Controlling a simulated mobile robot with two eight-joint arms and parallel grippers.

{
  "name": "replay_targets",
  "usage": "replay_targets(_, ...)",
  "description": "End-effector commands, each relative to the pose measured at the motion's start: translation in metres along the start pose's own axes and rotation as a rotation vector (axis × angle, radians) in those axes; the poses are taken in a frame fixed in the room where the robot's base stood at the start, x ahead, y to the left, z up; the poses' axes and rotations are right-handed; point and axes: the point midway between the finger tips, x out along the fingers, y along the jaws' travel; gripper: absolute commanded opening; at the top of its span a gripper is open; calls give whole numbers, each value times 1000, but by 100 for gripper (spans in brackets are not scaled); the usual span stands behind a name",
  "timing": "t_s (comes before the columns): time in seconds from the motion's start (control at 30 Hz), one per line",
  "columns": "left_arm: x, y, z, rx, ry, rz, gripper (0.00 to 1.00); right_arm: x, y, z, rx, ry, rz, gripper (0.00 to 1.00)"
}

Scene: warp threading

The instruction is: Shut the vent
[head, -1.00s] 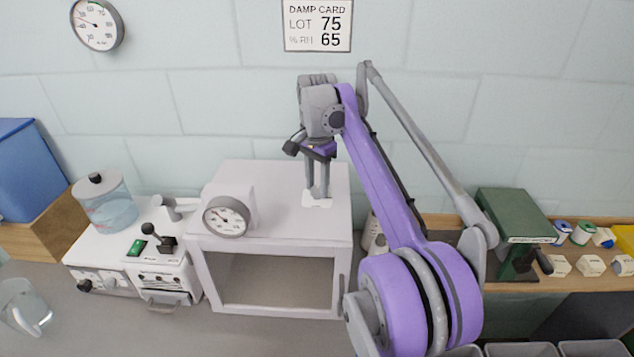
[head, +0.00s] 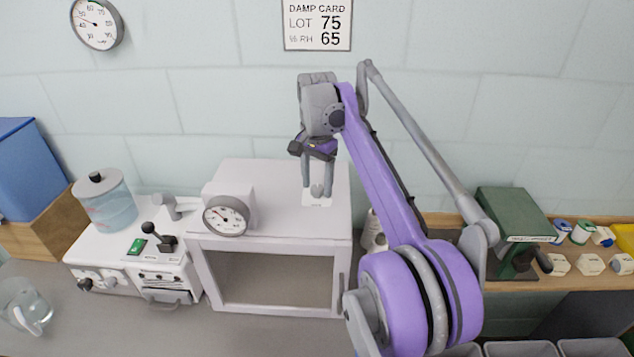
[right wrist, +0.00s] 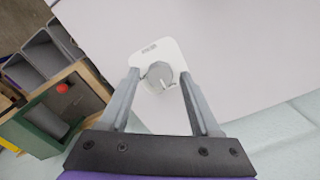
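The vent is a round grey knob (head: 317,190) on a small white plate (head: 318,202) on top of the white cabinet (head: 335,190). In the right wrist view the knob (right wrist: 160,75) shows a raised ridge with a pale mark, and the plate (right wrist: 168,52) has small lettering too small to read. My right gripper (head: 318,195) points down over the plate. Its fingers are open, one on each side of the knob, with a gap on both sides in the right wrist view (right wrist: 160,76). My left gripper is not in view.
A round dial (head: 226,216) stands at the cabinet's left front. Left of it is a white unit with a lever (head: 150,229) and a water tank (head: 106,205). A green press (head: 514,220) stands at right. A damp card (head: 317,25) hangs on the wall.

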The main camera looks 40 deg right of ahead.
Motion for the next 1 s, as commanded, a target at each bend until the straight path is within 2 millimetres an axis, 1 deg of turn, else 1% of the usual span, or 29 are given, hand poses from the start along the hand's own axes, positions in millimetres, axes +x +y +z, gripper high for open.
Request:
replay_targets(0.3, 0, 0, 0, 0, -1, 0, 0, 0, 0, 0, 1, -1, 1, 70)
replay_targets(0.43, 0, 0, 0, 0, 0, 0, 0, -8, 0, 0, 1, -1, 1, 70)
replay_targets(0.57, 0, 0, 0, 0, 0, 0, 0, -29, 0, 0, 1, -1, 1, 70)
replay_targets(0.8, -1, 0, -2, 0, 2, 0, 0, -76, 0, 0, 1, -1, 1, 70)
replay_targets(0.9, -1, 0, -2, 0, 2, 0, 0, -90, -1, -1, 1, -1, 1, 70)
replay_targets(1.0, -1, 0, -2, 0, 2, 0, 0, -98, -1, -1, 1, -1, 1, 70)
